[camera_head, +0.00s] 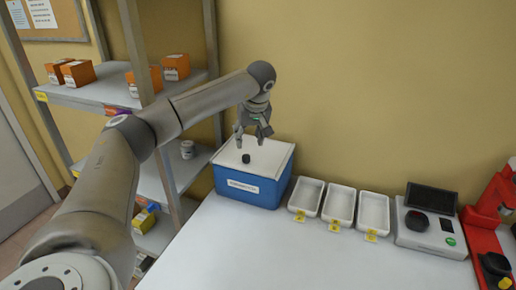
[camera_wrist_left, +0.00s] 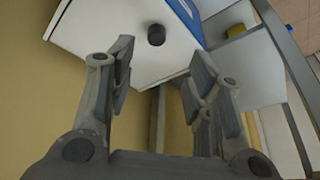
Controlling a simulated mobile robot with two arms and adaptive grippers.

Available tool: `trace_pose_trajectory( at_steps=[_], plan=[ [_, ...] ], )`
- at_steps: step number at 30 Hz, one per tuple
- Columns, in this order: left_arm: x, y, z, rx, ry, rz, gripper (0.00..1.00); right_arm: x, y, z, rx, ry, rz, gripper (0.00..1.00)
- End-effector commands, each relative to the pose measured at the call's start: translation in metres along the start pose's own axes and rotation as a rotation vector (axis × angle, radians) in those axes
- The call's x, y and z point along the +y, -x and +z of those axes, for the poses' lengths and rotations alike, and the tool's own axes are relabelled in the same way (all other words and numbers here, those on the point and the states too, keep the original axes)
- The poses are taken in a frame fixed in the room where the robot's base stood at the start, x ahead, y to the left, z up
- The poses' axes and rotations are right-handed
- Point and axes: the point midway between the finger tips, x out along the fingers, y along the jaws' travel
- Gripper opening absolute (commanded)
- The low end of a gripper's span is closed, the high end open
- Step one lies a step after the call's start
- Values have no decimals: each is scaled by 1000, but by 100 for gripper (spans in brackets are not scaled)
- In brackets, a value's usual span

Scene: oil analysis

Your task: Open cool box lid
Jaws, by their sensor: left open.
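The cool box (camera_head: 247,192) is blue with a white lid (camera_head: 270,155) and stands at the back left of the white table. The lid lies shut on the box and has a small black knob (camera_head: 246,158). My left gripper (camera_head: 249,142) is open and empty, above the lid and close to the knob. In the left wrist view the knob (camera_wrist_left: 156,34) shows beyond the open fingers (camera_wrist_left: 155,85), not between them. The white lid (camera_wrist_left: 110,30) fills the upper part of that view. My right gripper is not in view.
White trays (camera_head: 341,204) stand in a row right of the box. Right of them are a grey device with a dark screen (camera_head: 432,198) and a red machine (camera_head: 488,225). A metal shelf with orange boxes (camera_head: 77,72) stands left. The table's front is clear.

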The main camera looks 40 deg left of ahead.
Motion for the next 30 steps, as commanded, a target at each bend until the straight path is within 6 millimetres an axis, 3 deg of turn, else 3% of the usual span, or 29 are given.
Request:
trace_pose_trajectory(
  at_steps=[7, 17, 24, 30],
  plan=[
    [0, -14, 0, -3, 0, -2, 47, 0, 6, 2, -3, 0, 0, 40],
    [0, -76, 0, -4, 0, -3, 47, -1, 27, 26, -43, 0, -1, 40],
    [0, -103, 0, -2, -1, 0, 47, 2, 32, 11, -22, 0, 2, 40],
    [0, -109, 1, -1, -1, 1, 47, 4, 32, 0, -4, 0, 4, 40]
  ],
)
